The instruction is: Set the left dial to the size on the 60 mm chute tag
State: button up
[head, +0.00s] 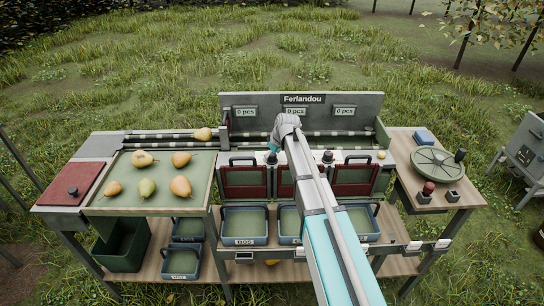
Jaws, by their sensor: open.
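The grading machine (255,102), marked Ferlandou, stands at the back middle of the bench. A small dark knob, apparently the left dial (272,158), sits on its front ledge. A similar dark knob on a pale base (327,156) sits to the right. My arm reaches over the ledge from the lower right. My gripper (273,149) is at the left dial, small and partly hidden by my wrist; its fingers do not show clearly, and I cannot tell whether it touches the dial. No 60 mm tag is readable, and the dial's setting is too small to read.
Three red-fronted chutes (245,181) line the machine, with blue crates (244,226) below. Pears (147,187) lie on the left tray (120,206), and one pear (202,134) is on the rails. A red board (73,185) is far left. A round green dish (437,163) stands right.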

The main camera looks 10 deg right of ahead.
jog(key=c, duration=1.1)
jog(key=shift+c, duration=0.2)
jog(key=shift+m, duration=0.5)
jog(key=m+t+h, duration=0.1)
jog(key=m+h, duration=0.1)
jog(key=m, duration=0.3)
jog(key=m+h, duration=0.2)
jog(key=m, duration=0.4)
jog(key=shift+h, duration=0.3)
